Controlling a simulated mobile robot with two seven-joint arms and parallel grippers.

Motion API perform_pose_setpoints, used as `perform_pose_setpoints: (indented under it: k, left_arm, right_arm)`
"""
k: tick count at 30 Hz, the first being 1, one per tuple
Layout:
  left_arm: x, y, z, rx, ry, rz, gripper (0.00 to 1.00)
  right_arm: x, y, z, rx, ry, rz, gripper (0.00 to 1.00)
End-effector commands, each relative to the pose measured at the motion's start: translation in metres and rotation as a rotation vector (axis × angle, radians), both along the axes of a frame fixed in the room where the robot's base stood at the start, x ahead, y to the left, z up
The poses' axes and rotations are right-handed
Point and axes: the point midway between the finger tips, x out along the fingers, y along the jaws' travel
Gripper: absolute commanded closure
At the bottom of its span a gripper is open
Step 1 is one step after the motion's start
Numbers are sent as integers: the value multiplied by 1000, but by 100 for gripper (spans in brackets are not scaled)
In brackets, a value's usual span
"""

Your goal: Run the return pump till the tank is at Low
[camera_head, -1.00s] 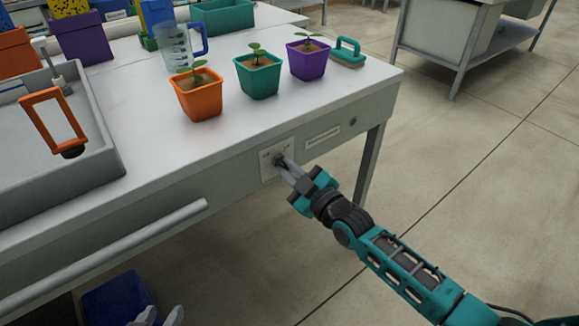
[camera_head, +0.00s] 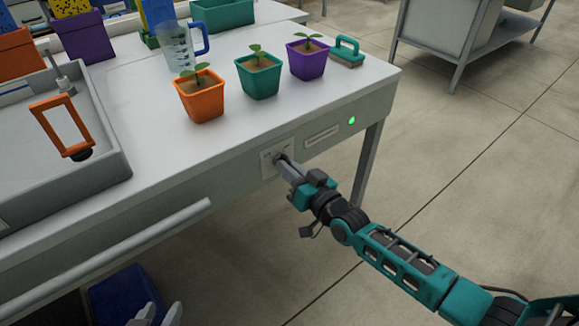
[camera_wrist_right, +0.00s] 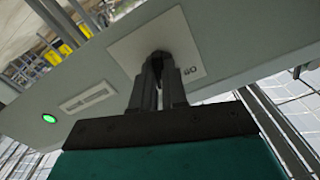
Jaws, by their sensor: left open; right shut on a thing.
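My right gripper (camera_head: 287,166) is shut on a dark switch knob (camera_wrist_right: 160,56) on a pale square plate (camera_head: 268,164) in the bench's front panel. The fingers hide most of the knob, and the plate's markings are too small to read. Right of the plate, a small lamp (camera_head: 351,120) glows green; it also shows lit in the right wrist view (camera_wrist_right: 48,118). I cannot make out a tank level or a Low mark.
A grey basin (camera_head: 117,150) with an orange frame (camera_head: 62,128) is at left. Orange (camera_head: 204,106), teal (camera_head: 259,80) and purple (camera_head: 308,65) plant pots, a jug (camera_head: 178,50) and a teal brush (camera_head: 347,51) stand on the bench. A rail (camera_head: 130,238) runs along its front.

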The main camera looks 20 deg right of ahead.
Motion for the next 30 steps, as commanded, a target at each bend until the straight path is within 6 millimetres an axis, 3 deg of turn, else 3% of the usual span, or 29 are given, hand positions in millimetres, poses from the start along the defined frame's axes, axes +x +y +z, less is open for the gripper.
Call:
perform_pose_setpoints:
  k: [15, 30]
  left_arm:
    - [0, 0, -1, 1, 2, 0, 57]
    - [0, -2, 0, -8, 1, 6, 57]
  right_arm:
    - [0, 0, -1, 362, 132, 0, 100]
    - [0, 0, 0, 457, 167, 0, 100]
